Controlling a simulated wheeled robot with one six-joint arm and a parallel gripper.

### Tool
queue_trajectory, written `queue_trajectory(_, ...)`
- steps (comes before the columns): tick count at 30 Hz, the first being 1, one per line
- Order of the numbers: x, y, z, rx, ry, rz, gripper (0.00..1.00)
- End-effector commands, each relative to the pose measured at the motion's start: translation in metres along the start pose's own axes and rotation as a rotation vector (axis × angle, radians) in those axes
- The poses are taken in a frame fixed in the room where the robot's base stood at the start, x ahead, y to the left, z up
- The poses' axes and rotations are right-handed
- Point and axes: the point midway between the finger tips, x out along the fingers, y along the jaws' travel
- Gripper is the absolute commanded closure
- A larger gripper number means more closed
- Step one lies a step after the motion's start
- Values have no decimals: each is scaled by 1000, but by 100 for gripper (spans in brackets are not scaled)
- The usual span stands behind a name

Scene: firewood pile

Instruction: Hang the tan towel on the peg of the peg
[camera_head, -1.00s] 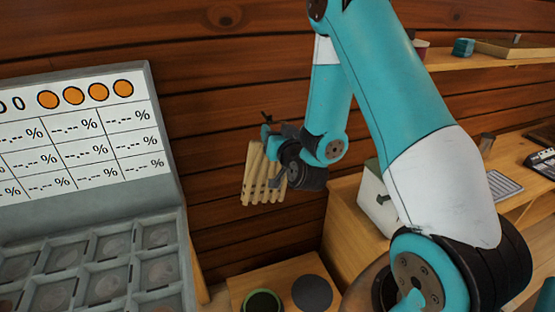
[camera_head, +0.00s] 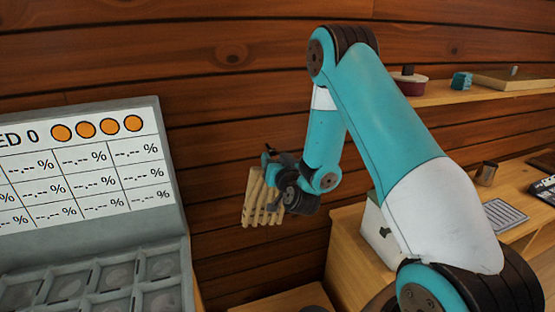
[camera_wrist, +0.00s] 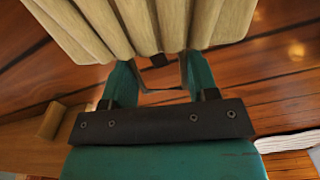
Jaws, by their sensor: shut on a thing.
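The tan towel (camera_head: 261,203) hangs in folds from my gripper (camera_head: 272,163) in front of the plank wall in the head view. In the wrist view the towel's folds (camera_wrist: 150,25) fill the top of the picture. My gripper (camera_wrist: 158,72) is shut on the towel, its two teal fingers reaching up to the folds. A small dark piece shows between the fingers; I cannot tell what it is. I cannot make out the peg for certain in either view.
A grey case (camera_head: 90,235) with a white percentage board (camera_head: 85,175) stands at the left. A wooden shelf (camera_head: 450,92) with small items is on the wall at the right. Below it are a wooden counter (camera_head: 350,240) and a white box (camera_head: 375,230). Bare plank wall surrounds the towel.

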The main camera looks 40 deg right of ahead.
Motion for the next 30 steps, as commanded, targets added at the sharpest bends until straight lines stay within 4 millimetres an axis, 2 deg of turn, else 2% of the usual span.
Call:
queue_trajectory(9,19,0,-1,0,0,0,100)
queue_trajectory(30,47,1,5,0,-1,0,100)
